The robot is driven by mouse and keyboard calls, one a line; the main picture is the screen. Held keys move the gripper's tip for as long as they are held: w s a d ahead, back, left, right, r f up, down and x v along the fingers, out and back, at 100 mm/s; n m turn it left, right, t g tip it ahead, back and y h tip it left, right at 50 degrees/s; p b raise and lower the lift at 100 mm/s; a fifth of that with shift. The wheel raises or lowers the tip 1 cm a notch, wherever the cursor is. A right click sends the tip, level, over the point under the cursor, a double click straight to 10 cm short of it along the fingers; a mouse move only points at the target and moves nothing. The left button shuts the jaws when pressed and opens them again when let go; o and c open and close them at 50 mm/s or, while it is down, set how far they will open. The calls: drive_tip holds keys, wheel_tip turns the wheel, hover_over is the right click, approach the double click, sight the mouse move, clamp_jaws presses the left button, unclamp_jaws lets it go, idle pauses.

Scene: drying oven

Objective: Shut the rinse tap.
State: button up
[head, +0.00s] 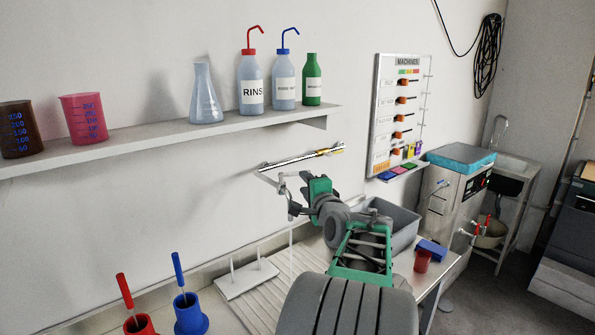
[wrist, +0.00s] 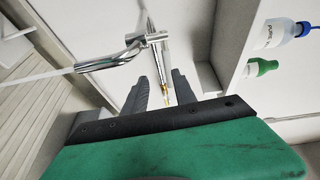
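The chrome tap (head: 283,183) is in front of the wall, just left of my gripper (head: 305,198) in the head view. In the wrist view the tap (wrist: 113,61) lies beyond my fingers, its spout pointing left. A thin pale stream (head: 291,232) hangs from the spout; it also shows in the wrist view (wrist: 38,78). My gripper's two dark fingers (wrist: 163,90) are apart, with nothing seen clamped between them. A thin chrome and gold bar (wrist: 160,68) shows in the gap; I cannot tell whether it is between or behind the fingers. The tap's handle is not clearly distinguishable.
A chrome and yellow bar (head: 302,157) runs along the wall above my gripper. The shelf (head: 170,134) above holds beakers, a flask and bottles. Below are a ribbed drainboard (head: 297,260), a peg stand (head: 246,279) and a grey basin (head: 402,225). A red cup (head: 422,261) stands at right.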

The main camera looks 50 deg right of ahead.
drive_tip(key=r+p+x, duration=0.1)
drive_tip(key=p+x, duration=0.1)
drive_tip(key=x, duration=0.5)
drive_tip(key=shift+w+d+r, duration=0.15)
drive_tip(key=shift+w+r, duration=0.1)
drive_tip(key=shift+w, duration=0.15)
clamp_jaws()
drive_tip(key=shift+f, duration=0.1)
idle(0.9)
